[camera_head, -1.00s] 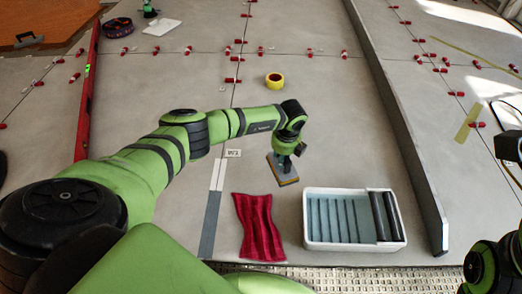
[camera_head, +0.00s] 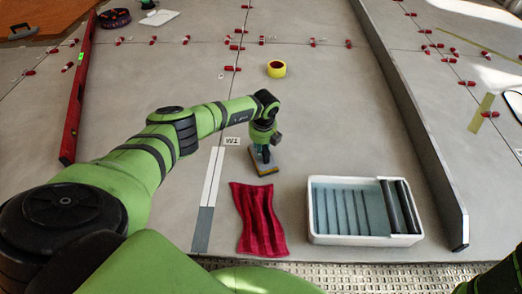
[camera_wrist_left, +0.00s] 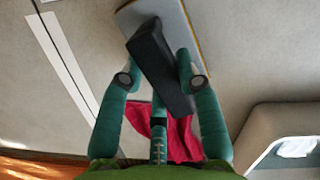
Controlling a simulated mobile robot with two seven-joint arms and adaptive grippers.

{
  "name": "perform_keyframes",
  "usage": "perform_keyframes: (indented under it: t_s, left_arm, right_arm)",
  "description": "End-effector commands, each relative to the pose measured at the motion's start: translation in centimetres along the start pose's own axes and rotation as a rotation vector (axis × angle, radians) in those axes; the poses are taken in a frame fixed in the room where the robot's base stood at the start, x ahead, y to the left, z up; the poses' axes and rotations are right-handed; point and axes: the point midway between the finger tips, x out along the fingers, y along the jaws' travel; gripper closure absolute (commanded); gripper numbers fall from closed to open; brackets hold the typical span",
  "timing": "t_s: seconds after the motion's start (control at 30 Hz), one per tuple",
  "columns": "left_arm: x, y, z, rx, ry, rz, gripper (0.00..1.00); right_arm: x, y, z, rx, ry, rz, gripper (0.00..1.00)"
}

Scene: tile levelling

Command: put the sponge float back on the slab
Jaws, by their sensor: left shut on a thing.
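The sponge float (camera_head: 263,165) has a flat grey board with a yellowish edge and a black handle. My left gripper (camera_head: 264,146) is over the float, pointing down, and is shut on its handle. In the left wrist view the dark handle (camera_wrist_left: 160,65) sits between the fingers of my left gripper (camera_wrist_left: 160,78), with the board (camera_wrist_left: 195,25) beyond it. The float is at or just above the grey slab (camera_head: 320,120); I cannot tell if it touches. My right gripper is out of view.
A red cloth (camera_head: 258,220) lies just in front of the float. A white wash tray (camera_head: 318,238) with water and dark rollers stands to the right. Yellow tape (camera_head: 276,69) lies farther back. A red level (camera_head: 77,110) and a long metal straightedge (camera_head: 410,110) flank the slab.

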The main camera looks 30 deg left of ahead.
Motion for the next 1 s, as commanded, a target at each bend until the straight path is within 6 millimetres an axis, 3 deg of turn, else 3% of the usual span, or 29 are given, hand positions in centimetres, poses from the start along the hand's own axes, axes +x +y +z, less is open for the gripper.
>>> perform_keyframes:
  t_s: [0.33,0.37,0.4,0.77,1.0]
  left_arm:
    - [0.3,0.0,0.0,0.000,-0.001,-0.001,1.00]
    - [0.2,0.0,0.0,0.000,-0.001,-0.001,0.54]
    - [0.1,0.0,0.0,0.000,-0.001,-0.001,0.43]
    - [-0.1,0.0,0.1,0.000,-0.001,-0.001,0.43]
    - [-3.7,0.0,0.3,0.001,-0.002,-0.001,0.43]
  right_arm:
    - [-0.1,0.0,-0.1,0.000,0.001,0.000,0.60]
    - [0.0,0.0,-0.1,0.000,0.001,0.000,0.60]
    - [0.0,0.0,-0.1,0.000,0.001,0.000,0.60]
    - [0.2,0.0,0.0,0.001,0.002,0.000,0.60]
    - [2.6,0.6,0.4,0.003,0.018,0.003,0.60]
